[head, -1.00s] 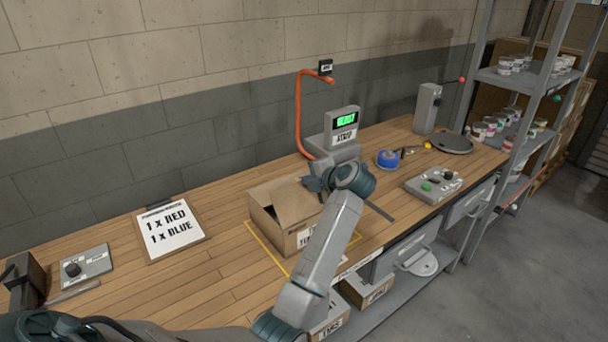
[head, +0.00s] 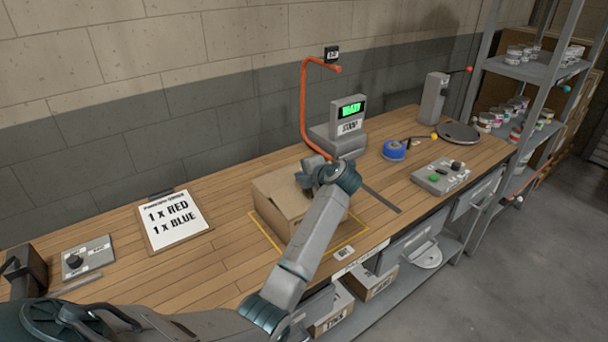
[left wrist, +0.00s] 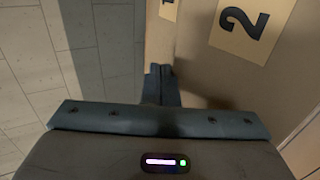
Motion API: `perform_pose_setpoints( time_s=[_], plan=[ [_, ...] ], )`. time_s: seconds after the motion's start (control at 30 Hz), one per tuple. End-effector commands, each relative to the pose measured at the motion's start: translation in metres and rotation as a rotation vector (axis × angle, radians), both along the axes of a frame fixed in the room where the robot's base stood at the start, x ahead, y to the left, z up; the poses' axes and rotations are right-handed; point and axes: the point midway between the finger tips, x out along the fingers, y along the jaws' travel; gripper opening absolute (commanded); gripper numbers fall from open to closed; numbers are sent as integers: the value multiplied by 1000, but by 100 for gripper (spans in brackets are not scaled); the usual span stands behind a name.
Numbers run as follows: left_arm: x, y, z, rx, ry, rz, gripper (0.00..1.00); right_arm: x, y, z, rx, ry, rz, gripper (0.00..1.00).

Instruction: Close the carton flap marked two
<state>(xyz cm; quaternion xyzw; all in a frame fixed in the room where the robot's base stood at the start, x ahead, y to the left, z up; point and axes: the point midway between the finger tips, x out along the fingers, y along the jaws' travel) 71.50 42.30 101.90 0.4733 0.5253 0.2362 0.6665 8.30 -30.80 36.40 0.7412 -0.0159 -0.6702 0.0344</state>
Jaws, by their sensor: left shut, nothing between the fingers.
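The brown carton (head: 285,212) stands on the workbench inside a yellow outline, partly hidden behind my left arm. In the left wrist view, the flap marked 2 (left wrist: 282,18) fills the upper right, with a large black 2 on a pale label. A second flap (left wrist: 158,45) with a partly cut-off label lies to its left. My left gripper (left wrist: 162,72) is shut and empty, its fingertips close to where these two panels meet; I cannot tell whether they touch. In the head view, the left gripper (head: 304,179) is over the carton's top, mostly hidden by my wrist.
An orange curved post (head: 303,100) and a scale with a green display (head: 348,112) stand behind the carton. A blue tape roll (head: 394,150) and a button box (head: 440,176) lie to the right. An order board (head: 172,222) lies left. The bench between board and carton is clear.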

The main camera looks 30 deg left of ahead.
Motion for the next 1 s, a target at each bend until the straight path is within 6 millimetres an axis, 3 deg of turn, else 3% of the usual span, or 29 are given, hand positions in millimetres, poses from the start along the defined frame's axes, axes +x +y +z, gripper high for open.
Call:
perform_pose_setpoints(
  time_s=[0.13,1.0],
  plan=[
    [1,2,-6,1,1,0,0,0,6,-2,6,0,-2,63],
    [1,3,-10,0,1,0,0,-1,-6,-2,-7,1,2,63]
  ],
)
